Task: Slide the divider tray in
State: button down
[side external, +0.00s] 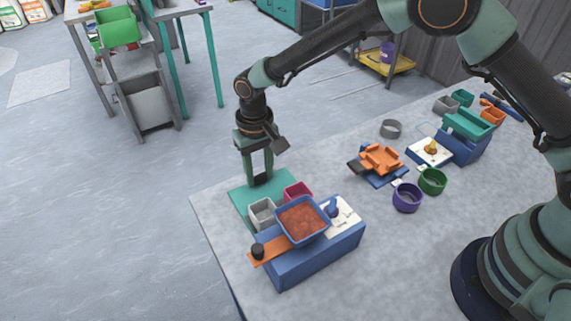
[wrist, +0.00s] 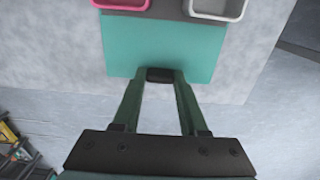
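My gripper (side external: 260,181) points down over the mat's far part, apart from the cups.
A blue bin (side external: 303,237) of reddish powder stands on a blue base (side external: 322,257), close to the cups. An orange slide (side external: 270,251) with a black knob (side external: 257,251) sticks out at left. Purple (side external: 407,198) and green (side external: 433,181) cups stand right. Bare table lies between.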

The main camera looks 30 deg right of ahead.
aim_at(283, 203)
jog(key=shift+s+r, duration=0.1)
jog(key=shift+s, duration=4.8)
jog(key=c, duration=0.8)
grip_release()
jog(key=shift+s, duration=0.15)
notch_tip(283, 203, up, 7)
jog(key=shift+r, duration=0.2)
jog(key=shift+r, duration=0.1)
jog(key=s+d+r+t, duration=0.2)
jog(key=d+r, duration=0.6)
jog(key=d, duration=0.4)
jog(key=s+d+r+t, duration=0.3)
jog(key=d+r, duration=0.4)
jog(key=d, duration=0.5)
jog(key=shift+s+d+r+t, duration=0.3)
jog(key=shift+s+r, duration=0.05)
jog(key=shift+s, duration=0.15)
